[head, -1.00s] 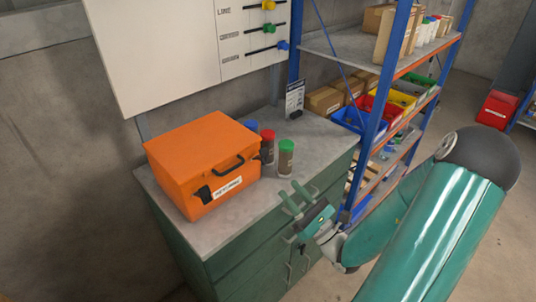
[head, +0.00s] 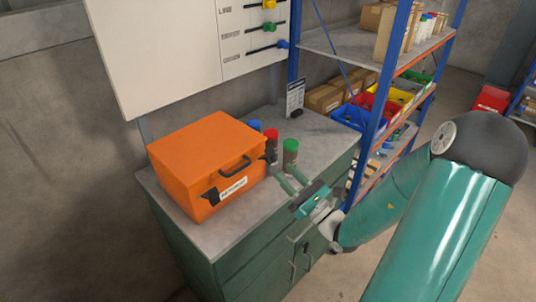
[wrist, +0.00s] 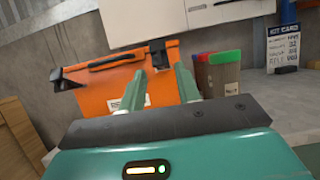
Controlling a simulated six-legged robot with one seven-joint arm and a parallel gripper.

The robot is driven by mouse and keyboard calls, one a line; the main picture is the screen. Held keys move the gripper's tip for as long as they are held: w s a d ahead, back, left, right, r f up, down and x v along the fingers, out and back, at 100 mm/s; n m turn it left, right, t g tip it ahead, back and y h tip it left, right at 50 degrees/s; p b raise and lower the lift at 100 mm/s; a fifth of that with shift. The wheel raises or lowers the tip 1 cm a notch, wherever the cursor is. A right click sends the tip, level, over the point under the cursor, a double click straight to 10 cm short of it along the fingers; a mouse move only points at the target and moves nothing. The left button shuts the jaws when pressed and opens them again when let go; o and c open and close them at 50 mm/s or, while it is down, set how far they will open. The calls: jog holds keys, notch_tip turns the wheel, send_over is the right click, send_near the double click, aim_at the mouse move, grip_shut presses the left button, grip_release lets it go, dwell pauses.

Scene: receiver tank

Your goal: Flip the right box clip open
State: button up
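The orange box (head: 200,155) stands closed on the grey bench top, with a black handle (head: 235,168) and a white label on its front. The left clip (head: 211,196) shows in the head view and also in the wrist view (wrist: 66,78). The right clip (wrist: 158,51) is a dark piece at the box's upper right front in the wrist view; I cannot make it out clearly in the head view. My gripper (head: 287,181) is open and empty, in front of the box's right end. Its two fingers (wrist: 160,84) point toward the box, apart from the clip.
Red-capped, blue-capped and green-capped containers (head: 290,151) stand close to the right of the box, near my fingers. A kit card (head: 295,98) stands behind them. The green cabinet (head: 245,267) has handles below my gripper. A blue-framed shelf (head: 376,115) is at right.

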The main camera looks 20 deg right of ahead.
aim_at(272, 159)
jog(key=x, duration=0.8)
jog(key=shift+w+a+r, duration=0.1)
jog(key=shift+c, duration=0.4)
